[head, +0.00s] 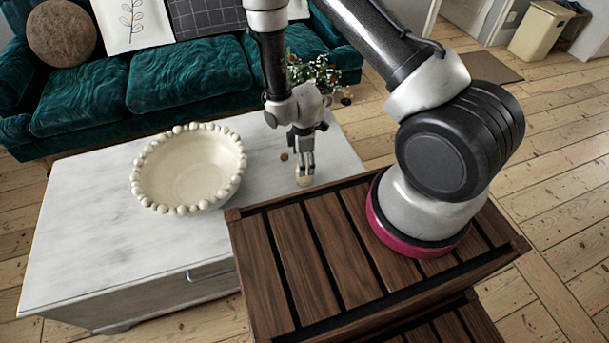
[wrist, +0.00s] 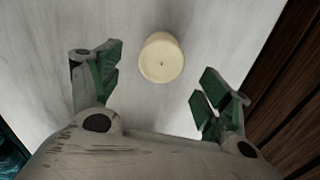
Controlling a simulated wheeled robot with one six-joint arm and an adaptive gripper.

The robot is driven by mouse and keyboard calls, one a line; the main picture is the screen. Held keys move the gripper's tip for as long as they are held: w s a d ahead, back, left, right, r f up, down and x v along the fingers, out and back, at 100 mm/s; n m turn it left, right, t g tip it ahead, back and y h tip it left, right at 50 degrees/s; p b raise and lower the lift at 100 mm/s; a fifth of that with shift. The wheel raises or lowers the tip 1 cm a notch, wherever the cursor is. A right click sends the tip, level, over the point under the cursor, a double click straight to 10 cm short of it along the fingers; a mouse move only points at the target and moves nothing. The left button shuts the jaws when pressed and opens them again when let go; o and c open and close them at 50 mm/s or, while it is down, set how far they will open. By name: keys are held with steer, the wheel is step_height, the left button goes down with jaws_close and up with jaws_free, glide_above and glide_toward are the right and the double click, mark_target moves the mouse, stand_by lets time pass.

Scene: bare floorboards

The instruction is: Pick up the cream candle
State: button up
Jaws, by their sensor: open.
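The cream candle (wrist: 162,58) is a short round candle with a small dark wick spot, standing on the pale table top in the wrist view. In the head view the candle (head: 304,178) shows small at my gripper's fingertips, partly hidden by them. My gripper (wrist: 152,82) is open, its green-padded fingers apart. In the wrist view the candle lies ahead of the gap between the fingertips, and nothing is held. In the head view my gripper (head: 304,168) points down over the table near its right side.
A cream bowl with a beaded rim (head: 147,198) stands on the white table (head: 85,225), left of my gripper. A small brown round thing (head: 284,157) lies near my gripper. A teal sofa (head: 190,80) and a plant (head: 318,73) are behind. The table's front left is clear.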

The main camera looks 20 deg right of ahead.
step_height(320, 180, down, 7)
steer(key=shift+d+r, duration=0.1)
steer(key=shift+r, duration=0.05)
steer(key=c, duration=1.2)
